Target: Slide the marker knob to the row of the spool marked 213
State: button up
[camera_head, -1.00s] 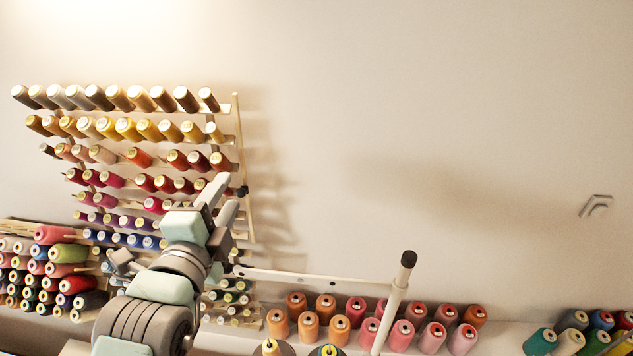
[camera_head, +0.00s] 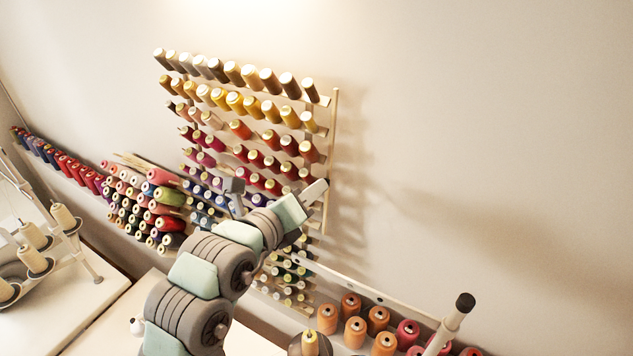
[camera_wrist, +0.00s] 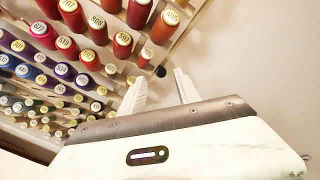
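The marker knob (camera_wrist: 160,71) is a small black knob at the right edge of the spool rack. In the wrist view it appears in the gap between my fingertips, near the left one; its depth relative to them is unclear. In the head view I cannot make it out behind my gripper (camera_head: 318,188). My gripper also shows in the wrist view (camera_wrist: 161,75), with its two pale fingers apart and nothing held. A light vertical rod (camera_head: 334,130) runs along the rack's right side. Spools (camera_wrist: 122,44) carry number labels; I cannot read 213 on any.
Rows of spools (camera_head: 265,108) fill the rack left of the rod. Stacked spools (camera_head: 155,210) stand further left. Orange and pink spools (camera_head: 378,318) sit on a ledge below, by a white bar with a black-capped post (camera_head: 463,305). The wall right of the rod is clear.

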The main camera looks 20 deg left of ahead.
jog(key=x, duration=0.3)
jog(key=shift+w, duration=0.1)
grip_shut()
dwell(0.4)
jog(key=shift+d, duration=0.1)
dwell(0.9)
